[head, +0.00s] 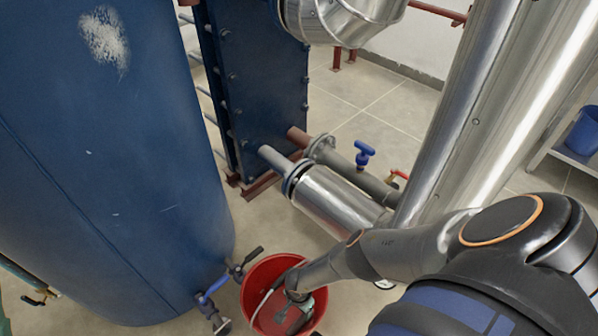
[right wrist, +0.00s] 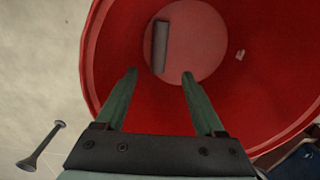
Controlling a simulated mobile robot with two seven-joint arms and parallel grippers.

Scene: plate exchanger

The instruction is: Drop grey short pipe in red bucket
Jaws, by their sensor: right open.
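The red bucket (head: 252,278) stands on the floor at the lower middle of the head view. It fills much of the right wrist view (right wrist: 265,110). A grey short pipe (right wrist: 160,47) lies inside on the bucket's bottom, apart from my fingers. My right gripper (right wrist: 160,74) is open and empty above the bucket, its two fingers spread over the opening. In the head view the right gripper (head: 296,306) reaches into the bucket's outline, and the pipe cannot be made out there. My left gripper is not in view.
A large blue tank (head: 110,180) stands left of the bucket. Valves with a blue handle (head: 216,284) and a black handle (head: 252,256) stick out beside the bucket. A silver insulated pipe (head: 335,195) lies behind. A grey flared piece (right wrist: 40,146) shows left of the bucket.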

